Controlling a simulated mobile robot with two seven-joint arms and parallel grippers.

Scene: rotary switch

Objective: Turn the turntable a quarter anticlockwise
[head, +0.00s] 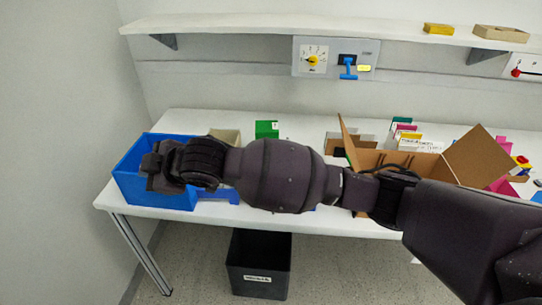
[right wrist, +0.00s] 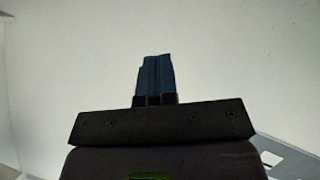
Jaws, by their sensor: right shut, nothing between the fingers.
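I cannot make out a turntable in either view; my right arm hides much of the table front. A wall panel (head: 301,70) carries a yellow rotary knob (head: 313,61) on a white dial and a blue handle (head: 348,67). My right arm reaches in from the right across the table, and its hand is in front of the blue bin (head: 126,181) at the left. In the right wrist view my right gripper (right wrist: 155,58) is shut and empty, its dark blue fingers together against a pale surface. My left gripper is not in view.
Blue flat pieces (head: 218,193) show at the table's front edge, partly hidden by my arm. A green block (head: 267,129) and an open cardboard box (head: 478,158) stand behind and to the right. A black bin (head: 258,264) is on the floor. A shelf (head: 260,24) runs above.

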